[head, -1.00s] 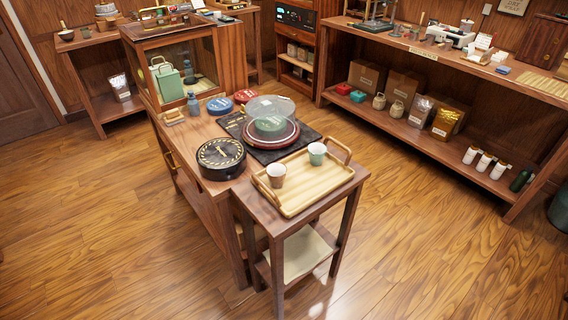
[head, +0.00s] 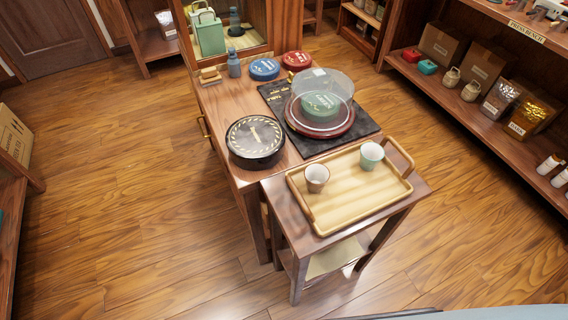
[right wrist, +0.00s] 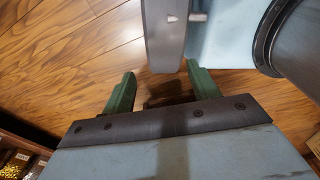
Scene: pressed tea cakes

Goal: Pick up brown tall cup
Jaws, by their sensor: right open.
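The brown cup (head: 317,178) stands upright on the left part of a wooden tray (head: 350,217) in the head view. A light green cup (head: 371,155) stands upright to its right on the same tray. My right gripper (right wrist: 160,82) shows in the right wrist view with its two green fingers apart and nothing seen between them. It is over the wooden floor, away from the cups. Neither gripper shows in the head view, and my left gripper is in no view.
The tray rests on a small side table (head: 277,200) beside a longer table. That table holds a round black tin (head: 255,142), a clear dome (head: 322,98) over a green tea cake, and blue (head: 264,69) and red (head: 297,60) tins. Shelves stand at the right.

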